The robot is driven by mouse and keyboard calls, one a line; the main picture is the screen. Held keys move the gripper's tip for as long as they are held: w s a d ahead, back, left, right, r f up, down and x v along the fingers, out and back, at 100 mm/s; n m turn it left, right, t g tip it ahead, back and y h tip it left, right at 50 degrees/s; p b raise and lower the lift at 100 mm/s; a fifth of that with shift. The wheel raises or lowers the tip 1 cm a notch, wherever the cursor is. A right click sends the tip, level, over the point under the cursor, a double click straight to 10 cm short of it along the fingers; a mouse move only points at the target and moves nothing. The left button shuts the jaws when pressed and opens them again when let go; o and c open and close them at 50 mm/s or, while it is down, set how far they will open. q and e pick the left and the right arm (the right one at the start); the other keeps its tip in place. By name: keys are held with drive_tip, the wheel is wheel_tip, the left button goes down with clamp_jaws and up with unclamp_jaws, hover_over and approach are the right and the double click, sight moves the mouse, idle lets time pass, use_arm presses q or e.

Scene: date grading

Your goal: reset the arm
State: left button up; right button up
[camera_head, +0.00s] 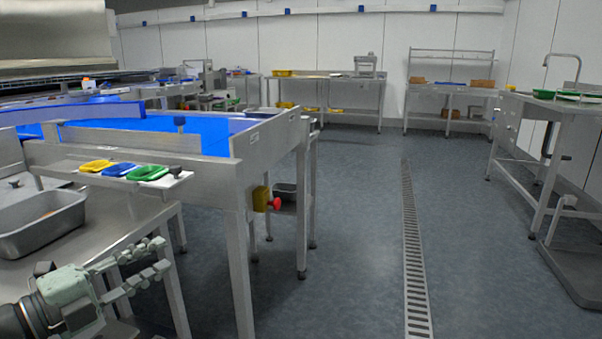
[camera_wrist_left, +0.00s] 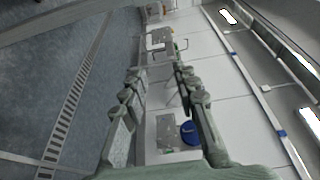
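My left gripper (camera_head: 163,256) is at the lower left of the head view. It points right, in front of the steel side table (camera_head: 120,238) and its legs. Its two grey-green fingers are apart and nothing shows between them. In the left wrist view the same fingers (camera_wrist_left: 158,73) stand apart with an empty gap, and the wall and floor show tilted behind them. The rest of my left arm is mostly cut off by the frame edge. My right gripper is in neither view.
A steel tray (camera_head: 75,238) sits on the side table. Open floor (camera_head: 365,250) with a drain grate (camera_head: 412,250) lies to the right.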

use_arm(q)
drive_tip(key=s+a+f+n+y, duration=0.2)
drive_tip(key=s+f+n+y, duration=0.1)
drive_tip(key=f+n+y, duration=0.5)
drive_tip(key=s+a+f+n+y, duration=0.1)
drive_tip(key=s+f+n+y, duration=0.15)
drive_tip(key=f+n, duration=0.5)
drive_tip(key=s+d+f+n+g, duration=0.6)
drive_tip(key=s+d+f+n, duration=0.15)
drive_tip(key=s, duration=0.35)
drive_tip(key=s+a+f+g+p, duration=0.2)
drive_tip(key=f+p, duration=0.1)
drive_tip(key=f, duration=0.3)
drive_tip(key=s+a+f+g+y+p, duration=0.1)
drive_tip(key=s+a+f+g+p, duration=0.2)
drive_tip(key=f, duration=0.3)
drive_tip(key=shift+a+f, duration=0.15)
drive_tip(key=shift+a, duration=0.2)
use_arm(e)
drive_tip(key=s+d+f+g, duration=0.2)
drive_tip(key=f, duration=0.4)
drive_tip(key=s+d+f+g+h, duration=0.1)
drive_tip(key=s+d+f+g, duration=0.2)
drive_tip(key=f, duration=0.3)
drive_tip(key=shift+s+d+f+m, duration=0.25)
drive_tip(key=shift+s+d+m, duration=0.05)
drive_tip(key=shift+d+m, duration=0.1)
